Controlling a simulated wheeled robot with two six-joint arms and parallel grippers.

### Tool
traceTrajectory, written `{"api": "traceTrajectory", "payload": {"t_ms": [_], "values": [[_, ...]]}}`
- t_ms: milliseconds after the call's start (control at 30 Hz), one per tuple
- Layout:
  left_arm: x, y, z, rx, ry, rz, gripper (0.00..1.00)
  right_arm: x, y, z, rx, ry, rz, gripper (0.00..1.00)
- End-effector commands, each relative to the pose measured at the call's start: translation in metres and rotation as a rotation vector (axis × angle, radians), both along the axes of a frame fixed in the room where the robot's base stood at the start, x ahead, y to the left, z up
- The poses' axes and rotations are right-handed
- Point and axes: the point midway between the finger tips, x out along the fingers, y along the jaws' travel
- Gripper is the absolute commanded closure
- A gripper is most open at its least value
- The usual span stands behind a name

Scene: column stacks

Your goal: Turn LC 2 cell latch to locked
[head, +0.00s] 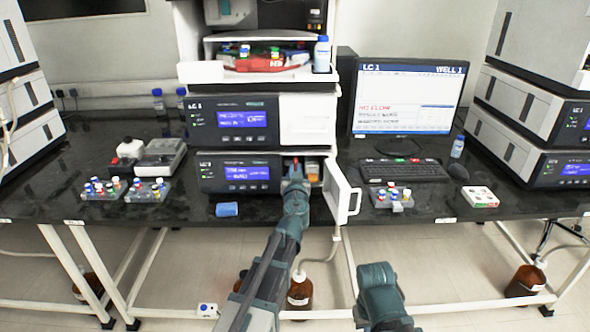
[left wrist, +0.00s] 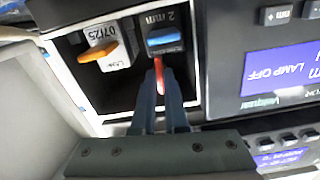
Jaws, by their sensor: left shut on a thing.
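My left gripper (head: 294,174) reaches into the open bay from the front. In the left wrist view its two fingers (left wrist: 160,102) are shut on a narrow red lever (left wrist: 159,72), the latch. The lever points towards me, below a blue-fronted cell (left wrist: 165,40) marked "2 mm". The fingers hide the lever's end. Beside the cell is a white-labelled part with an orange lever (left wrist: 97,50). My right gripper is out of view.
The open door stands close to the right of my left arm. A blue cylinder (head: 227,209) lies at the bench's front edge. Vial racks (head: 148,190) stand to the left. A small rack (head: 394,199), keyboard (head: 403,170) and monitor (head: 405,97) are to the right.

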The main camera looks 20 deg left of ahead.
Motion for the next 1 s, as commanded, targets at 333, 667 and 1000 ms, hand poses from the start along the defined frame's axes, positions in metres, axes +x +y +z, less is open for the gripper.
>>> {"api": "traceTrajectory", "payload": {"t_ms": [333,667,1000], "values": [[-0.0015,-0.0005,-0.0006,-0.113,-0.033,-0.001,1.0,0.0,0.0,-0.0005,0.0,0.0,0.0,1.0],[-0.0016,-0.0006,-0.0006,-0.134,-0.037,-0.001,1.0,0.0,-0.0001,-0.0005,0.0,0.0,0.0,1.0],[-0.0014,-0.0005,-0.0005,-0.132,-0.037,-0.001,0.65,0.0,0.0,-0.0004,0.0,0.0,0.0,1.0]]}}
